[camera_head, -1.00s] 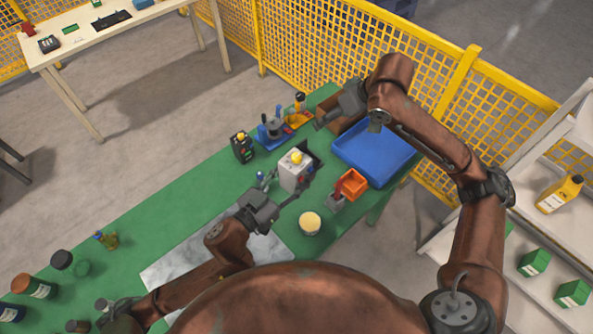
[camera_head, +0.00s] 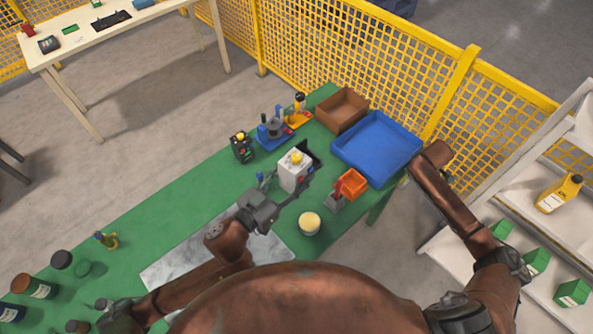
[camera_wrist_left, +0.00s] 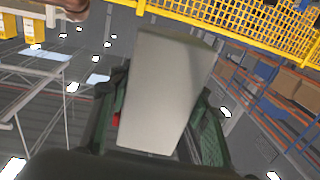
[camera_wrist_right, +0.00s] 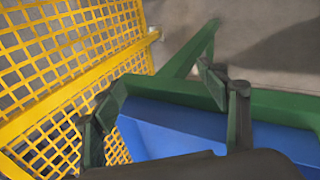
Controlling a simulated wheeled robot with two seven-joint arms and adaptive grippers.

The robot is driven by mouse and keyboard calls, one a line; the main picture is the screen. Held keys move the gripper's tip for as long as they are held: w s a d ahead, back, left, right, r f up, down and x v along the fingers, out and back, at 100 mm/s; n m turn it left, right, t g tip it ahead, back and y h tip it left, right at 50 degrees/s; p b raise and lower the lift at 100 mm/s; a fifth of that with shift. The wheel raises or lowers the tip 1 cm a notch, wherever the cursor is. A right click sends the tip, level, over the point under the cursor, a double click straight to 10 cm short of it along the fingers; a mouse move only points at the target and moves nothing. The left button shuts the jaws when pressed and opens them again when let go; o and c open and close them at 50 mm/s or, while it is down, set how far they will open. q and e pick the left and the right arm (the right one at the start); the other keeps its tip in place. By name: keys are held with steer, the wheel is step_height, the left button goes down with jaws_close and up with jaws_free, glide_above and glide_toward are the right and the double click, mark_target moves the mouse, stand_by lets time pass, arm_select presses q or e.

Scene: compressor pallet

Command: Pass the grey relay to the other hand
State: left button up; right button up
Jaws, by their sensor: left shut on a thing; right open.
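The grey relay (camera_head: 291,172), a pale box with a yellow knob on top, is between the fingers of my left gripper (camera_head: 287,182) above the green table. In the left wrist view its plain grey side (camera_wrist_left: 165,90) fills the space between the fingers (camera_wrist_left: 160,110), with a bit of red beside it. My left gripper is shut on it. My right gripper (camera_wrist_right: 162,80) is open and empty in the right wrist view, with the blue tray (camera_wrist_right: 165,140) beyond its fingers. It is apart from the relay, and I cannot make it out in the head view.
The blue tray (camera_head: 345,155) and a brown box (camera_head: 343,112) stand at the table's far right. An orange bin (camera_head: 352,184) and a round tin (camera_head: 310,224) are right of the relay. A black relay-like block (camera_head: 242,148) stands left. Yellow mesh fencing (camera_head: 350,65) runs behind.

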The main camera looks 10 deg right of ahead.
steer(key=s+a+f+m+g, duration=0.1)
steer(key=s+f, duration=0.7)
steer(key=f, duration=0.4)
steer(key=s+a+f+m+y, duration=0.1)
steer(key=s+f+m, duration=0.1)
steer(key=s+f, duration=0.75)
steer(key=s+f+m+g, duration=0.1)
steer(key=s+f, duration=0.5)
steer(key=f, duration=0.9)
steer(key=s+a+f+m+y, duration=0.1)
steer(key=s+a+f, duration=0.4)
steer(key=s, duration=0.5)
steer(key=s+a+f+m+y, duration=0.1)
steer(key=s+a+f, duration=0.5)
steer(key=s+a, duration=0.4)
steer(key=s+a+f+m+g, duration=0.1)
steer(key=s+a+f, duration=0.4)
steer(key=s, duration=0.6)
steer(key=a, duration=0.2)
steer(key=shift+s+a+f+y, duration=0.25)
steer(key=shift+a+f+y, duration=0.05)
steer(key=shift+a+y, duration=0.1)
